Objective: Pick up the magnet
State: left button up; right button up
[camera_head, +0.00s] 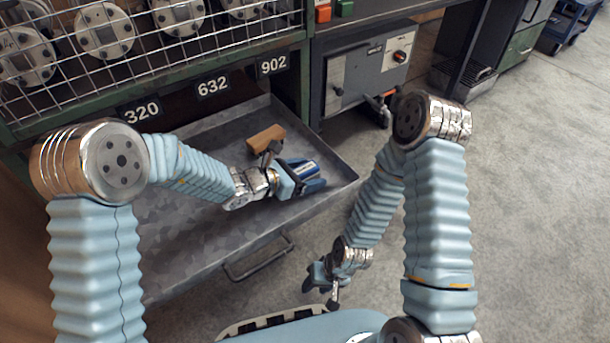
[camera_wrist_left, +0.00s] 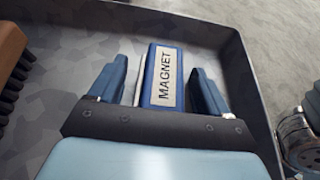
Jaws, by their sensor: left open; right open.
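The magnet (camera_wrist_left: 166,78) is a blue block with a white label reading MAGNET. It lies in the open metal drawer (camera_head: 215,248) near the drawer's right end, and it shows in the head view (camera_head: 304,170) partly covered by my left gripper. My left gripper (camera_wrist_left: 160,80) is open with one finger on each side of the magnet. My left gripper also shows in the head view (camera_head: 312,180). My right gripper (camera_head: 320,296) is open and empty, outside the drawer above the floor.
A brush with a wooden back (camera_head: 266,138) lies in the drawer beside the magnet, and its dark bristles show in the left wrist view. The drawer's raised walls enclose the magnet. A wire-fronted shelf (camera_head: 180,75) with round flanges stands above the drawer. A grey cabinet (camera_head: 370,70) stands at the right.

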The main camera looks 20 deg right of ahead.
pick_arm(q)
jog(key=c, duration=1.4)
jog(key=shift+o, duration=0.2)
jog(key=shift+r, duration=0.1)
